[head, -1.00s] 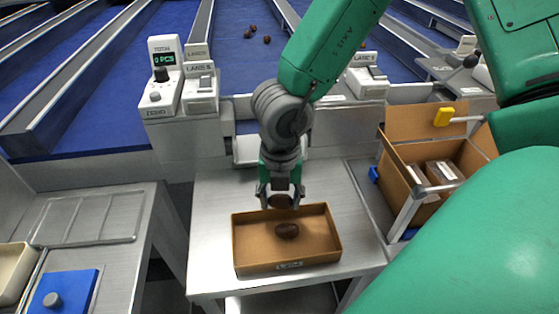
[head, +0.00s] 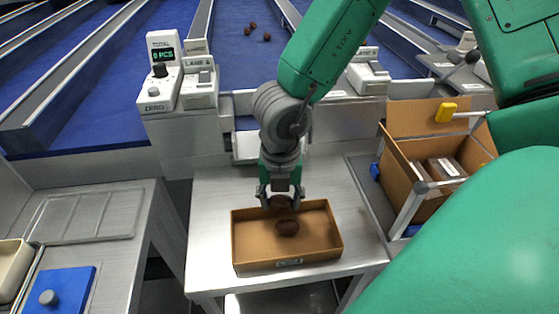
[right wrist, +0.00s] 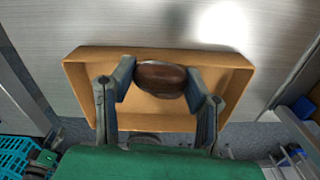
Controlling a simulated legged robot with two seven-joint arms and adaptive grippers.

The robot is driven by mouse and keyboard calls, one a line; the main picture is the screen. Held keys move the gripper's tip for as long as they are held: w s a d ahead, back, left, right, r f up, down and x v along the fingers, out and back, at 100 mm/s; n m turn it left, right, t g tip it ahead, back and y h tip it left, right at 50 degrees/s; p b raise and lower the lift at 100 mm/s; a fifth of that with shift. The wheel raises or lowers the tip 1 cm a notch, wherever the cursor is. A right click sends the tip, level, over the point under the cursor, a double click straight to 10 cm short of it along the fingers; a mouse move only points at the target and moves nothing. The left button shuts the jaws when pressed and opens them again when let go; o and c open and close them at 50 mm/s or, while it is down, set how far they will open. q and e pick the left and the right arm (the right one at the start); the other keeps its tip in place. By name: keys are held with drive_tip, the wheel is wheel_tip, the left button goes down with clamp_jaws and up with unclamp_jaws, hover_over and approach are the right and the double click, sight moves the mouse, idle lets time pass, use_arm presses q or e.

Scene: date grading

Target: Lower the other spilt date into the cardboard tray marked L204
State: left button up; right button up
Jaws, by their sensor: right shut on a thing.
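My right gripper (head: 281,199) is shut on a dark brown date (head: 281,202) above the back part of the cardboard tray. The held date (right wrist: 161,77) lies crosswise between the fingers in the right wrist view. The cardboard tray (head: 238,240) stands on the metal table with a small label on its front wall, too small to read. A second brown date (head: 287,228) lies on the tray floor near its middle, just in front of the held one. The wrist view also shows the tray (right wrist: 85,60); there the second date is not clearly seen. My left gripper is not in view.
The metal table (head: 212,210) is bare around the tray. An open cardboard box (head: 398,180) stands to the right behind a metal rail. A counter unit (head: 160,90) reads 0 PCS. Several dates (head: 267,37) lie on the blue belt behind.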

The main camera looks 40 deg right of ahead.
sight(280, 197)
drive_tip(key=o, duration=0.8)
wheel_tip(280, 197, up, 12)
drive_tip(key=shift+f, duration=0.1)
